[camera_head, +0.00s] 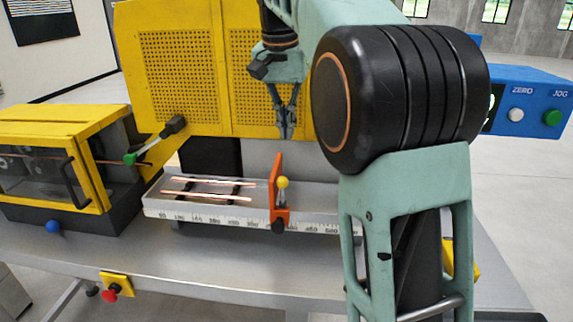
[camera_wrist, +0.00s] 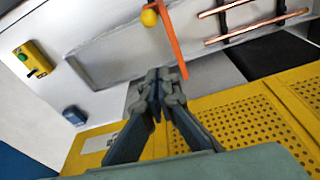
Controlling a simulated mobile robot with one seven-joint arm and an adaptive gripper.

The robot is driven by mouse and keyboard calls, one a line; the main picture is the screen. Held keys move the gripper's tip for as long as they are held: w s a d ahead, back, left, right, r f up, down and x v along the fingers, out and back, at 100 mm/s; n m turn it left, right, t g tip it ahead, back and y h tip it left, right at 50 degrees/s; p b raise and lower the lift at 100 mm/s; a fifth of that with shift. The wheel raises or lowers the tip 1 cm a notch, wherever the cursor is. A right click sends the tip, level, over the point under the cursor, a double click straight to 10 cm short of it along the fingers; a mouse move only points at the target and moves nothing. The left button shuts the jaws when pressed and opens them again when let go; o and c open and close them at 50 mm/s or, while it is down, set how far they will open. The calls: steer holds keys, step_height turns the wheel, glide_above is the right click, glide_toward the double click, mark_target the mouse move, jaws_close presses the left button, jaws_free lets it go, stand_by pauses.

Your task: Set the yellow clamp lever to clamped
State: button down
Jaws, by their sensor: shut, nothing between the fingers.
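The yellow clamp lever (camera_head: 282,183) shows as a yellow ball knob on a short pale stem at the orange stop plate (camera_head: 276,180), on the white scaled rail. In the head view the knob stands above the front part of the plate. In the wrist view the knob (camera_wrist: 149,17) is at the top, beside the orange plate (camera_wrist: 172,42). My gripper (camera_head: 287,136) points down, above and apart from the lever and plate. In the wrist view its fingertips (camera_wrist: 158,76) are together with nothing between them. The clamp's lower end is too small to read.
Copper tubes (camera_head: 207,197) lie along the scaled rail (camera_head: 190,213), left of the orange plate. A perforated yellow panel (camera_head: 180,75) stands close behind my gripper. A yellow-framed machine (camera_head: 55,112) is at the left, with a green-tipped lever (camera_head: 131,158) near it. The bench front (camera_head: 200,262) is clear.

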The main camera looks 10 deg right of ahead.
mark_target(283, 191)
step_height(283, 191, down, 9)
steer(key=s, duration=0.2)
steer(key=shift+a, duration=0.4)
stand_by(0.3)
steer(key=shift+f, duration=0.1)
steer(key=shift+b, duration=0.3)
